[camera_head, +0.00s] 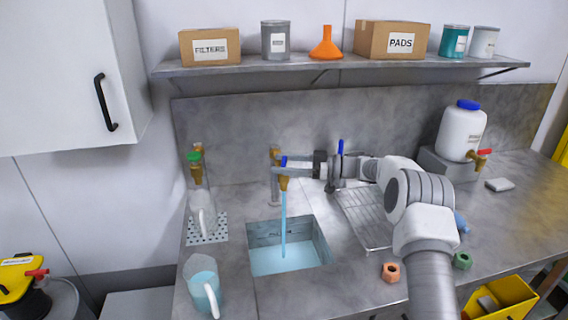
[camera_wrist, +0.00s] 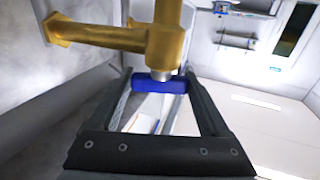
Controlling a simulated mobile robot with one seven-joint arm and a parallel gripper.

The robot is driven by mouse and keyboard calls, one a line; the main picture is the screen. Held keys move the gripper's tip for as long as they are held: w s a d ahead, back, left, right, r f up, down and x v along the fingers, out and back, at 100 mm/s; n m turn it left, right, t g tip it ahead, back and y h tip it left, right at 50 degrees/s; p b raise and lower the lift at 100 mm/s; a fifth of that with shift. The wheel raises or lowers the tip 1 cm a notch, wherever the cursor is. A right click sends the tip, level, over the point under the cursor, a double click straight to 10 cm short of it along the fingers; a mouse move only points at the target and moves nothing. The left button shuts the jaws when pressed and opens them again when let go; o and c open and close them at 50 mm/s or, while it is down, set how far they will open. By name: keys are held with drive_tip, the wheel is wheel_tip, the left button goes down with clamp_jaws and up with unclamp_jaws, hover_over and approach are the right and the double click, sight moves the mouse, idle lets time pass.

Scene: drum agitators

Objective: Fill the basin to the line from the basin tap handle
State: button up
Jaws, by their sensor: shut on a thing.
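The brass basin tap (camera_head: 276,155) stands behind the basin, and a blue stream of water (camera_head: 284,225) falls from it. The basin (camera_head: 322,238) is sunk into the counter, with light blue water (camera_head: 283,260) across its bottom part and bare wall above. A fill line on the wall is too small to make out surely. The blue tap handle (camera_head: 284,161) also shows in the wrist view (camera_wrist: 160,86), crosswise between my fingers below the brass body. My gripper (camera_wrist: 160,80) is shut on this handle; in the head view my gripper (camera_head: 297,171) reaches it from the right.
A jug (camera_head: 201,280) with bluish liquid stands left of the basin. A clear jug (camera_head: 202,212) sits under a green-handled tap (camera_head: 195,160). A drain rack (camera_head: 362,232) lies right, under my arm. A white container (camera_head: 461,132) stands farther right. A shelf (camera_head: 345,63) runs above.

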idle(0.4)
drive_tip(key=o, duration=1.2)
drive_tip(key=d, duration=0.5)
drive_tip(key=d+b, duration=0.1)
drive_tip(key=d, duration=1.1)
drive_tip(key=shift+s+d+b, duration=0.15)
drive_tip(key=shift+s+b, duration=0.15)
drive_tip(key=shift+b, duration=0.1)
